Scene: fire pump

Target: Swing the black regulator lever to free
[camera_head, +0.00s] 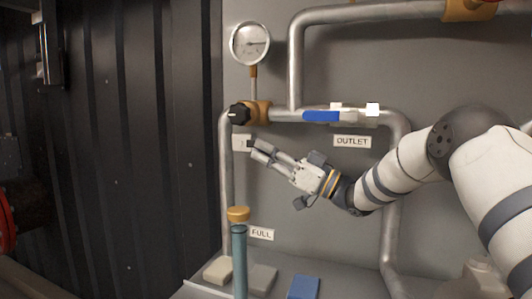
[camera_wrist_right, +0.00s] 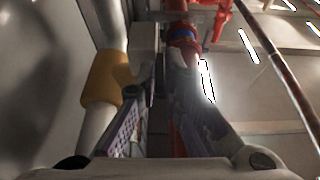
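The black regulator lever (camera_head: 239,113) shows as a dark knob-like part at the left end of a brass fitting (camera_head: 260,112), on the pipe below the gauge. My right gripper (camera_head: 256,149) is just below and right of it, pointing left and slightly up, apart from the lever. Its two fingers are spread with nothing between them. The wrist view also shows the gap between the fingers (camera_wrist_right: 158,115), with a brass-coloured fitting (camera_wrist_right: 108,78) on a pipe to the left. I cannot make out the lever clearly there. My left gripper is not in view.
A round gauge (camera_head: 250,43) stands above the fitting. A blue-handled valve (camera_head: 321,116) is to the right, above the OUTLET label (camera_head: 352,141). A small label (camera_head: 240,143) is partly behind my gripper. A capped teal tube (camera_head: 239,258) stands below, beside the FULL label (camera_head: 261,234).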

